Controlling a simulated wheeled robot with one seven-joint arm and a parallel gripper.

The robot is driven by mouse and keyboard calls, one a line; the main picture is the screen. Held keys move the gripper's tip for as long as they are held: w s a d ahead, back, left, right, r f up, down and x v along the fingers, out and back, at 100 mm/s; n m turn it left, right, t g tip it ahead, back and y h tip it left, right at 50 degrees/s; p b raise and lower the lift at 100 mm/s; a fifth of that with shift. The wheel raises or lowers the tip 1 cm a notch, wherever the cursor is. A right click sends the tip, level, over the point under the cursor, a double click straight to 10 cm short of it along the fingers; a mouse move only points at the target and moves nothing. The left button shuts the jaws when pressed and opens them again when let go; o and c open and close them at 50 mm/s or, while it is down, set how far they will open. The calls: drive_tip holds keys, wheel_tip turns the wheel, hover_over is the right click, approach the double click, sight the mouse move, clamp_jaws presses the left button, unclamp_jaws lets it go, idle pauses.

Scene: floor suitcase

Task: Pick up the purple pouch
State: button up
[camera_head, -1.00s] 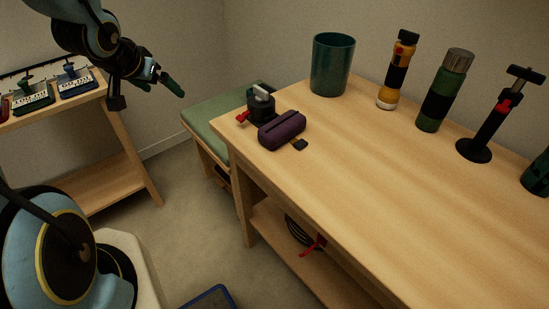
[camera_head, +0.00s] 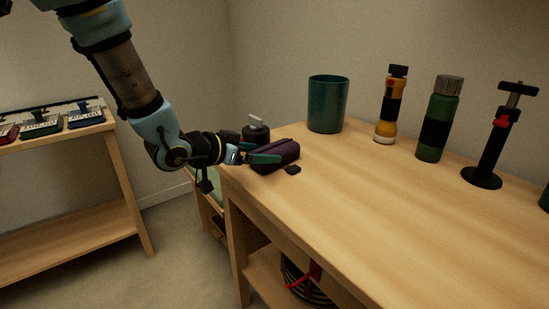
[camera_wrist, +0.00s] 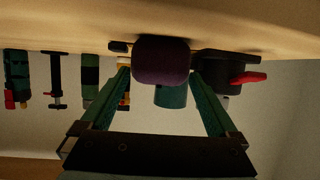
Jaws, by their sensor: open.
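The purple pouch (camera_head: 275,155) lies on the wooden table near its left end. In the wrist view the pouch (camera_wrist: 162,62) shows its rounded end, between and just beyond the two green fingertips. My gripper (camera_head: 265,158) reaches in from the left, low over the table edge, with one green finger seen alongside the near side of the pouch. In the wrist view my gripper (camera_wrist: 162,85) has its fingers spread apart with a gap to the pouch on each side. The far finger is mostly hidden in the head view.
A black device (camera_head: 256,130) with a red lever (camera_wrist: 248,77) stands close beside the pouch. A small dark tag (camera_head: 293,169) lies in front. A teal cup (camera_head: 327,104), yellow flashlight (camera_head: 389,107), green bottle (camera_head: 440,120) and black pump (camera_head: 490,140) stand behind. The front tabletop is clear.

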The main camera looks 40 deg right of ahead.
drive_tip(key=shift+x, duration=2.8)
drive_tip(key=shift+r, duration=0.1)
drive_tip(key=c, duration=1.2)
